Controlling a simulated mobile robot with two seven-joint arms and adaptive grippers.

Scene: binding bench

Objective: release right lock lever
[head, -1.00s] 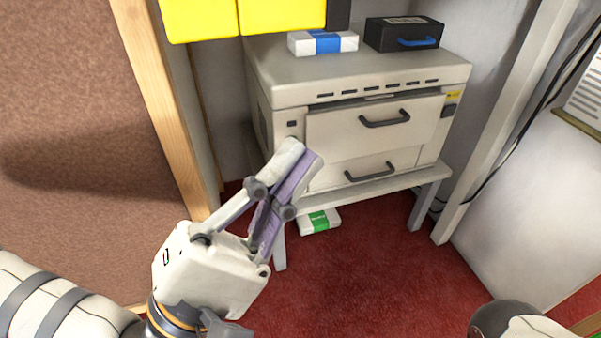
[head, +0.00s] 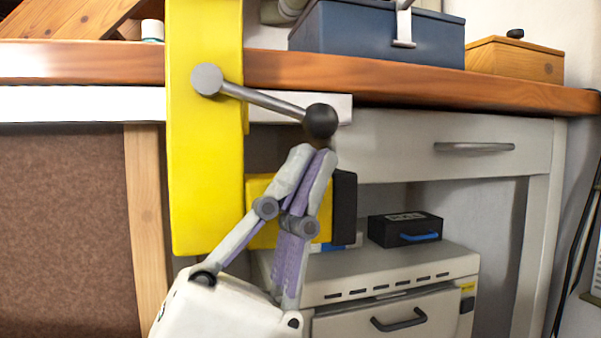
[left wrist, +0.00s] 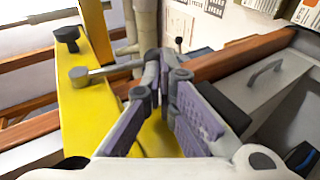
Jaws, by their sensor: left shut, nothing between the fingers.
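The lock lever (head: 265,100) is a grey rod on the side of a yellow upright (head: 205,150). It slopes slightly down to the right from a round grey pivot to a black ball knob (head: 320,120). My left gripper (head: 312,150) is shut and empty, its fingertips just below the knob in the head view. I cannot tell whether they touch it. In the left wrist view the lever's rod (left wrist: 115,68) runs from the yellow part towards my fingertips (left wrist: 165,58), and the knob is hidden behind them. My right gripper is out of view.
A wooden bench edge (head: 400,82) runs behind the lever, with a blue box (head: 350,35) and a wooden box (head: 515,62) on top. A drawer (head: 430,150) is right of the knob. Below stand a grey cabinet (head: 400,275) and a black case (head: 405,230).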

